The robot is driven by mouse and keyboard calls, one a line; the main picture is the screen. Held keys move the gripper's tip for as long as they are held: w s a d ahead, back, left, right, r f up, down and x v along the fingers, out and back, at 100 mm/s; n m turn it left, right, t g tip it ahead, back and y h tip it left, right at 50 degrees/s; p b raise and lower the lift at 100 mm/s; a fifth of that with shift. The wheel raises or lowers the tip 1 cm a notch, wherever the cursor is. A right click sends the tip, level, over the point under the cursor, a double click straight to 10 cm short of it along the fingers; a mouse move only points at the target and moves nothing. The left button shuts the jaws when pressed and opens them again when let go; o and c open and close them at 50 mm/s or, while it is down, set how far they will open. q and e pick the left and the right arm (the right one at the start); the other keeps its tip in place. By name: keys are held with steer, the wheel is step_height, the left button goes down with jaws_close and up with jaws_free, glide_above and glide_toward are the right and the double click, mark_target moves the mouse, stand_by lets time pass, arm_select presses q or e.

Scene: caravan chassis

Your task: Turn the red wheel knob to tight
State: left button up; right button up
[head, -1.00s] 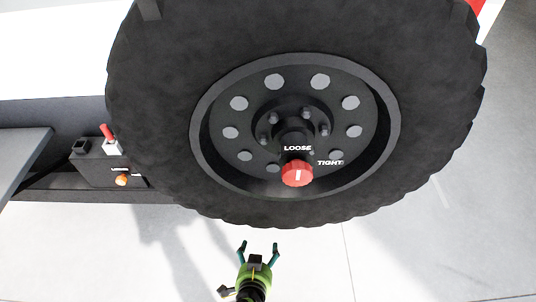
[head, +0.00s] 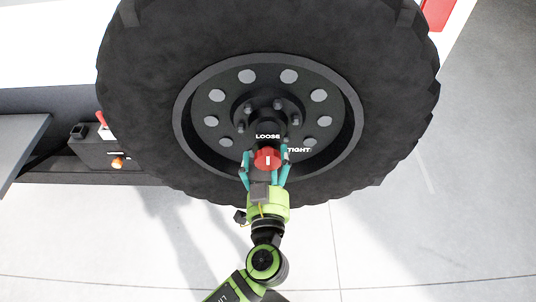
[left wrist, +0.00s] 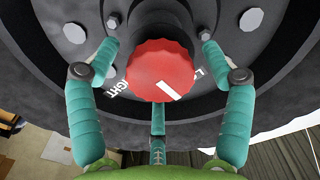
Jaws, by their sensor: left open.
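The red wheel knob (head: 267,159) sits at the lower part of the black wheel hub (head: 290,128). Its white mark points up toward the LOOSE label in the head view, with the TIGHT label to its right. My left gripper (head: 266,158) is open, with its teal fingers on either side of the knob. In the left wrist view the knob (left wrist: 160,69) is between the spread fingers (left wrist: 158,50), with gaps visible at both sides. The right gripper is not in view.
The large black tire (head: 150,60) surrounds the hub. At left stands a dark box with an orange knob (head: 117,162) and a red-tipped switch (head: 101,118). A grey step (head: 20,145) is at far left. The floor at right is clear.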

arm_select(q)
steer(key=shift+w, duration=0.15)
steer(key=c, duration=1.1)
steer(key=shift+c, duration=0.2)
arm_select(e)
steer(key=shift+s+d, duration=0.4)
